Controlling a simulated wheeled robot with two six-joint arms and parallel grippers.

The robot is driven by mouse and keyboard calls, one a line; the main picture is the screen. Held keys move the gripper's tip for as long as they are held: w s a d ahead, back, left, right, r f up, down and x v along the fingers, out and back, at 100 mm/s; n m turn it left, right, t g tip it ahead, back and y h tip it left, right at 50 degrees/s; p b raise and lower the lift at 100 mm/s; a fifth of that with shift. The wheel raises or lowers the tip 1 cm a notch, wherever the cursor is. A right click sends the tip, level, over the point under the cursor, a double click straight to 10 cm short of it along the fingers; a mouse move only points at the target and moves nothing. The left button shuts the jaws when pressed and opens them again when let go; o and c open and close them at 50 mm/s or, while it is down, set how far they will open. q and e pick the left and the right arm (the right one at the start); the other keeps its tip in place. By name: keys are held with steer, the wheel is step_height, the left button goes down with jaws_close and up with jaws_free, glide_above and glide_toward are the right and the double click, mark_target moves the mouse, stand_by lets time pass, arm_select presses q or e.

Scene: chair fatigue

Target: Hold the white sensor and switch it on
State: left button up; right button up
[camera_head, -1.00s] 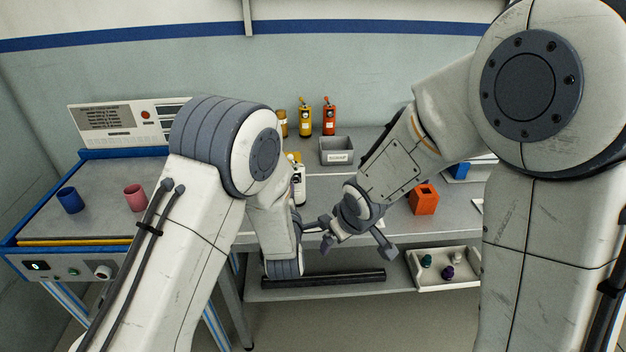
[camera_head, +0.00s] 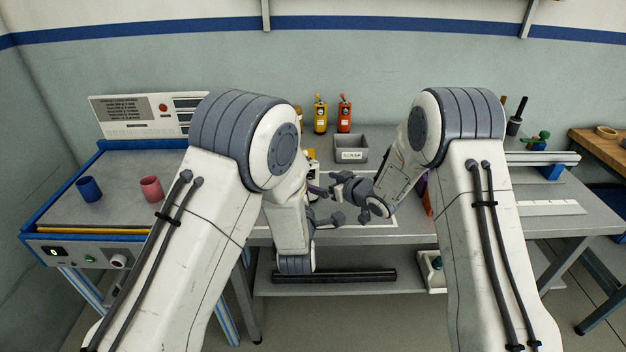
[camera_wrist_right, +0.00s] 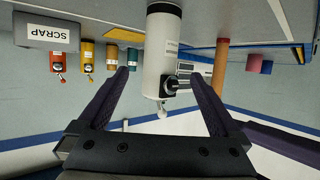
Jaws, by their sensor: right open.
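The white sensor (camera_wrist_right: 163,45) looks like a white cylinder with a small label and a black side fitting in the right wrist view, which appears upside down. It stands between the two fingers of my right gripper (camera_wrist_right: 160,77), with space on both sides. My right gripper (camera_head: 322,204) is open and points left over the bench in the head view. There, my left forearm largely hides the sensor. My left arm bends down in front of the bench, and its gripper is hidden behind its own links.
A grey SCRAP bin (camera_head: 351,148), an orange bottle (camera_head: 344,117) and a yellow bottle (camera_head: 320,117) stand at the back. A blue cup (camera_head: 89,189) and a pink cup (camera_head: 151,189) stand on the left machine (camera_head: 115,165). My two arms are close together mid-bench.

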mark_target(316, 180)
steer(key=x, duration=0.7)
